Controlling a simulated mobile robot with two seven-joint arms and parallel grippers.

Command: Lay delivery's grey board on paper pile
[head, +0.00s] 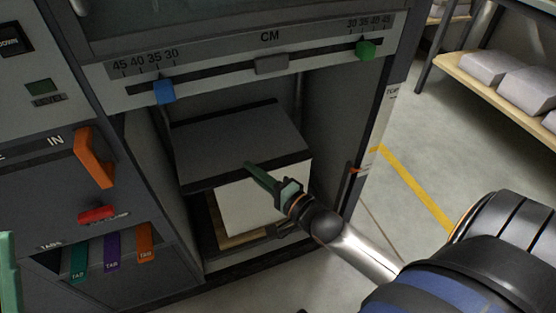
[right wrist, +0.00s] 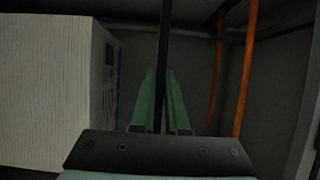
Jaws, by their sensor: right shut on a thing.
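The grey board (head: 235,140), with dark strips along its front and back edges, is level in the delivery bay of the machine. My right gripper (head: 262,178) is shut on its front edge. In the right wrist view the board (right wrist: 164,50) shows edge-on between the green fingers (right wrist: 160,100). The white paper pile (head: 262,203) stands below the board, its back part hidden by it. In the right wrist view a gap separates the board from the pile (right wrist: 50,90). A green fingertip, seemingly of my left gripper (head: 8,275), shows at the left edge; its opening cannot be seen.
The bay's side walls (head: 335,130) stand close on both sides of the board. A scale bar with blue (head: 164,91) and green (head: 366,49) sliders crosses above. An orange handle (head: 95,158) and coloured tabs (head: 112,252) are at left.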

